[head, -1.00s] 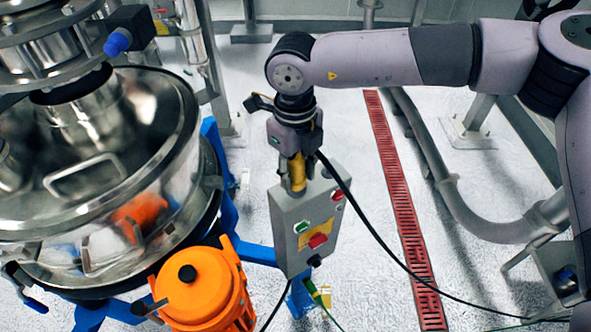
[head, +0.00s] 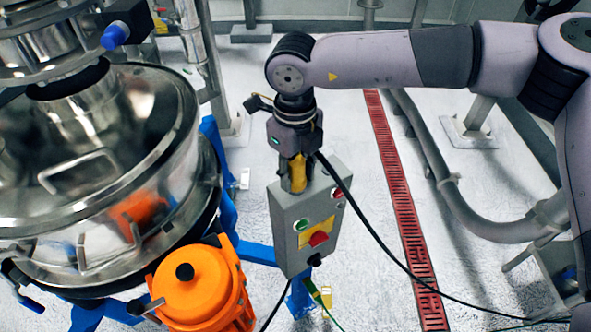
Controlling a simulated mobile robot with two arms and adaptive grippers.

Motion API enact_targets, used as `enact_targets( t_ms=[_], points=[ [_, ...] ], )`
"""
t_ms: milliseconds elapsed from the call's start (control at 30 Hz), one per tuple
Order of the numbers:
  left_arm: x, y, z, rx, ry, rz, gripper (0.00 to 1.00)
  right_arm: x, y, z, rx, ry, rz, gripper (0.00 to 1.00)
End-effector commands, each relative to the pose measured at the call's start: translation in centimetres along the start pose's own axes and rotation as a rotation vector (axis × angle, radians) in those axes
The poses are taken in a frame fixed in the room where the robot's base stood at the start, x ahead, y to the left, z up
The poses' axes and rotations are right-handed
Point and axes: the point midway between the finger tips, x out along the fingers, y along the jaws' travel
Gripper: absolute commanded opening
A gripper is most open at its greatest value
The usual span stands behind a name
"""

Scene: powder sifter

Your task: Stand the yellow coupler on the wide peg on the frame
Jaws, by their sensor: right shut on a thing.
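My right gripper (head: 296,158) points down at the picture's middle, shut on the yellow coupler (head: 299,176). The coupler looks roughly upright, just behind the top edge of a grey control box. Its lower end is hidden by the box. A narrow grey metal piece shows beside the coupler; I cannot tell whether it is a finger or a peg. The wide peg cannot be made out clearly. The blue frame (head: 256,252) shows below and left of the box. My left gripper is not in view.
The grey control box (head: 288,233) with red and green buttons stands right in front of the coupler. A large steel sifter (head: 105,165) and an orange motor (head: 200,290) are at left. A black cable hangs past the box.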

Motion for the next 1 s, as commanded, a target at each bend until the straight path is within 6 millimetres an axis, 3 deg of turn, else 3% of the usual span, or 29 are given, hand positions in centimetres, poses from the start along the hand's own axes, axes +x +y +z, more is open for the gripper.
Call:
enact_targets(
  t_ms=[33, 67, 400, 767, 1000],
  points=[
    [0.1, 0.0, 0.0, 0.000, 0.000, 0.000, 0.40, 0.1, 0.0, 0.0, 0.000, 0.000, 0.000, 0.00],
    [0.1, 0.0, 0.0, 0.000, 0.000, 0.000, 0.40, 0.1, 0.0, 0.0, 0.000, -0.001, 0.000, 0.33],
    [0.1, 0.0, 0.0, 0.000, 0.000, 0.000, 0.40, 0.1, 0.0, 0.0, 0.000, 0.000, 0.000, 0.55],
    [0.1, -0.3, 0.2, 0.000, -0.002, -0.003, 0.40, -0.3, 0.0, 0.0, 0.001, -0.001, 0.000, 0.56],
    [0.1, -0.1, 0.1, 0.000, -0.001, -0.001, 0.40, -4.2, 0.0, 0.1, 0.001, -0.004, -0.001, 0.56]
  ],
)
